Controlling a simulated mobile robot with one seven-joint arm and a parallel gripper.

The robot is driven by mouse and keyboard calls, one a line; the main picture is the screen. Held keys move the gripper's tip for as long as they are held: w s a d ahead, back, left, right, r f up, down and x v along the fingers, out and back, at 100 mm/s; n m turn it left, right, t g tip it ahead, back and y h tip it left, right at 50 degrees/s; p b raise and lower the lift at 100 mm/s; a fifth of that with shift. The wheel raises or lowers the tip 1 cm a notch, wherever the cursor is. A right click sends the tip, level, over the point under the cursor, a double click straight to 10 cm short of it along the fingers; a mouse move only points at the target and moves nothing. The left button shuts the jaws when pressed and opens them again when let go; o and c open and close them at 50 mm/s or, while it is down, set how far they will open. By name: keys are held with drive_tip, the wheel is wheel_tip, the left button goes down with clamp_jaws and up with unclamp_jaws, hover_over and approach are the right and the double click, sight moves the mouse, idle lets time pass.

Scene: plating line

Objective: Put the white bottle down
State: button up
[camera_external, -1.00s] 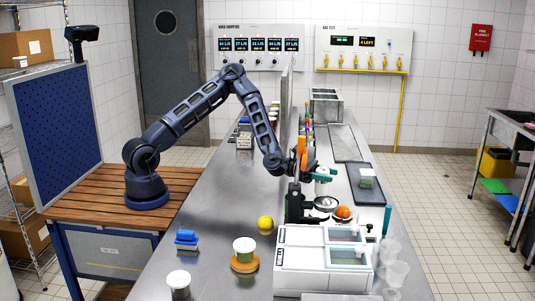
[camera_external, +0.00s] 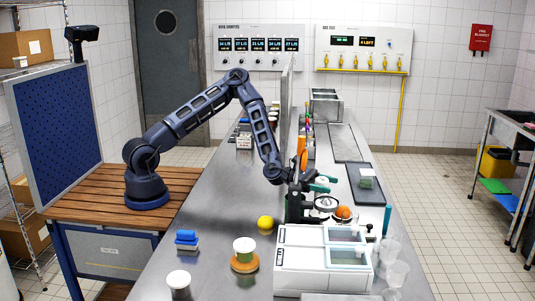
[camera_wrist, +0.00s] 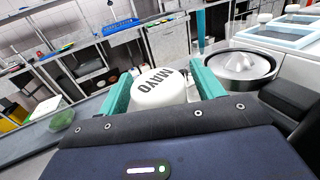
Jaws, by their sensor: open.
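The white bottle (camera_wrist: 165,90), its top marked MAYO, stands between the two teal fingers of my gripper (camera_wrist: 160,86) in the wrist view. The fingers are open, one on each side of the bottle; whether either touches it I cannot tell. In the external view my gripper (camera_external: 321,183) is low over the right half of the counter, behind the white boxes. There the bottle is mostly hidden by the fingers, and its base cannot be seen in either view.
A round metal juicer (camera_wrist: 240,66) stands close to the right finger; it also shows in the external view (camera_external: 326,204). An orange (camera_external: 343,212) is beside it. White lidded boxes (camera_external: 325,262) stand in front. A dark tray (camera_external: 370,197) lies to the right. A yellow ball (camera_external: 265,223) is left.

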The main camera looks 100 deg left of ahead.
drive_tip(key=shift+r, duration=0.1)
drive_tip(key=v, duration=1.2)
